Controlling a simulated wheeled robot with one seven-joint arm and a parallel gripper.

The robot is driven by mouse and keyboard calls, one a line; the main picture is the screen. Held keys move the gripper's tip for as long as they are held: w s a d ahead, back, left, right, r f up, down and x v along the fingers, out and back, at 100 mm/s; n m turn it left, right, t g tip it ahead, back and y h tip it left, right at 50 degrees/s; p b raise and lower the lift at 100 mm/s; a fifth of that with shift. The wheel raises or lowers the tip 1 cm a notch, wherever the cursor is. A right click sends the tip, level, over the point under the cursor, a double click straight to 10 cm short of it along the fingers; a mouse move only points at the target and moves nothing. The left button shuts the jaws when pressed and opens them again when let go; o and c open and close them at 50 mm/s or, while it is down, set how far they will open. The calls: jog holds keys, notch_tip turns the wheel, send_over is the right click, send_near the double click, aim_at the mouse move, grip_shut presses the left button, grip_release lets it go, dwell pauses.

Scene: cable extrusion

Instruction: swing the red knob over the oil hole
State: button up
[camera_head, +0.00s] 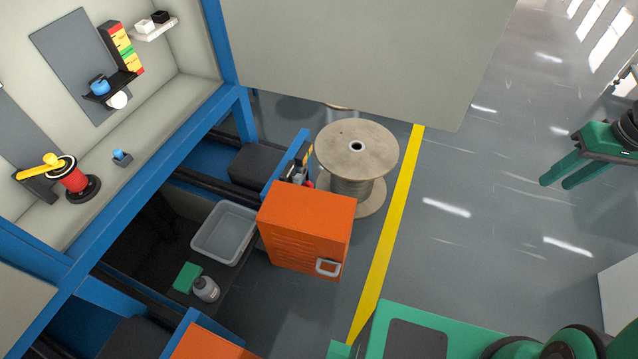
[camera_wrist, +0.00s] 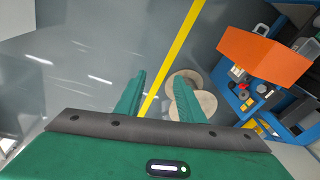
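A red cylindrical part (camera_head: 74,182) with a black rim and a dark round base stands on the pale shelf at the far left in the head view. I cannot tell which part is the red knob, and I cannot make out an oil hole. My gripper (camera_head: 557,184) hangs over the floor at the right, far from the shelf. In the wrist view my gripper (camera_wrist: 158,97) has its two green fingers apart with nothing held between them.
A blue-framed bench holds the shelf and a small blue knob (camera_head: 120,156). An orange cabinet (camera_head: 308,228), a grey bin (camera_head: 223,234) and a wooden cable spool (camera_head: 358,148) stand between. A large grey panel (camera_head: 355,55) overhangs at the top.

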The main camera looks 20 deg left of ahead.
jog(key=w+a+f+n+y, duration=0.3)
jog(key=w+a+f+n, duration=0.2)
jog(key=w+a+f, duration=0.65)
jog(key=n+y, duration=0.9)
send_near(311, 184)
jog(key=x, duration=0.8)
jog(key=shift+a, duration=0.45)
